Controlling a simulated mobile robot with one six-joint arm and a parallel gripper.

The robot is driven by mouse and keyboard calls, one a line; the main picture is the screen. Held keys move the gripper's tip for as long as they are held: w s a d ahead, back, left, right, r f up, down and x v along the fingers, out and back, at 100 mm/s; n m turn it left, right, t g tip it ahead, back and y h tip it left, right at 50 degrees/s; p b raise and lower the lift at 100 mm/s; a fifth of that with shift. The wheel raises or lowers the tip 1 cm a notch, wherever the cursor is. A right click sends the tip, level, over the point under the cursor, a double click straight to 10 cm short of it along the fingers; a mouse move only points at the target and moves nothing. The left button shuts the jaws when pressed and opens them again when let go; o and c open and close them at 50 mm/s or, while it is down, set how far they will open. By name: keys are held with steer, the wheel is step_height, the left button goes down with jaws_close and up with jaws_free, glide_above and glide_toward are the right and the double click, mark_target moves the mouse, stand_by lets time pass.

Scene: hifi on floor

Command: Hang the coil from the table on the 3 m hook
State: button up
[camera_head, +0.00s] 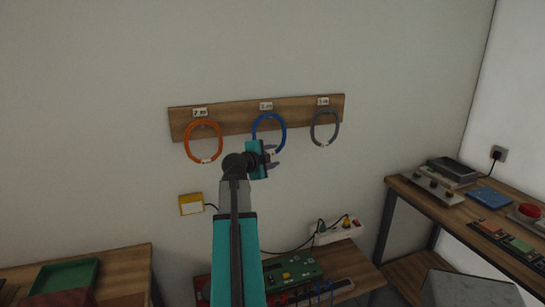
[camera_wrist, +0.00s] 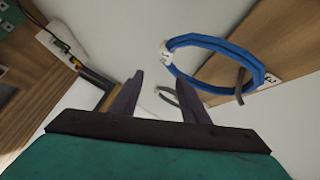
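A wooden board (camera_head: 235,120) on the wall carries three small labels. The blue coil (camera_head: 284,130) hangs at the middle position, under a label (camera_head: 266,106) that seems to read 3 m. In the wrist view the blue coil (camera_wrist: 215,41) loops around a dark peg (camera_wrist: 240,86) on the board. My gripper (camera_head: 274,157) is just below and in front of the blue coil's lower part. In the wrist view its fingers (camera_wrist: 162,80) are apart with nothing between them, and the coil is beyond them to the upper right. No coil shows on the visible table surfaces.
An orange coil (camera_head: 189,143) hangs at the left position and a grey coil (camera_head: 337,128) at the right. A low table below holds a green device (camera_head: 292,272) and a white power strip (camera_head: 338,232). A workbench with equipment stands right; a green tray (camera_head: 65,277) is at left.

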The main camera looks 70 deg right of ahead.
steer(key=shift+a, duration=0.15)
steer(key=b+v, duration=0.3)
steer(key=v, duration=1)
steer(key=shift+a+b, duration=0.25)
steer(key=shift+b, duration=0.1)
step_height(320, 180, down, 7)
steer(key=b, duration=0.8)
stand_by(2.3)
steer(key=shift+r, duration=0.15)
steer(key=shift+s+a+b, duration=0.5)
steer(key=shift+s+a, duration=0.3)
steer(key=shift+a, duration=0.2)
steer(key=shift+s+a+b, duration=0.85)
steer(key=shift+a+b, duration=0.2)
steer(key=shift+b, duration=1.4)
